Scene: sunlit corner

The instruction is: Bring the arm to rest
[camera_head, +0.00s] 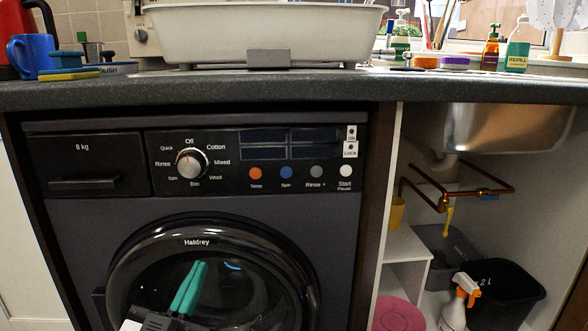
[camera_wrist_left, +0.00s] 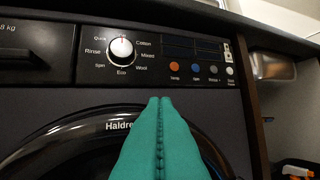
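My left gripper (camera_head: 194,270) has two teal fingers, which stand up in front of the dark round door of the washing machine (camera_head: 100,215). In the left wrist view the teal fingers (camera_wrist_left: 160,102) lie side by side along a seam, shut with nothing between them. Their tips appear below the control panel, over the door's upper rim. Whether they touch the machine cannot be told. My right gripper is in neither view.
Above is a dark worktop (camera_head: 150,92) with a white basin (camera_head: 270,30), a blue mug (camera_head: 30,56) and several bottles. At right, an open cupboard holds a spray bottle (camera_head: 458,305), a black bin (camera_head: 508,290) and copper pipes (camera_head: 480,190).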

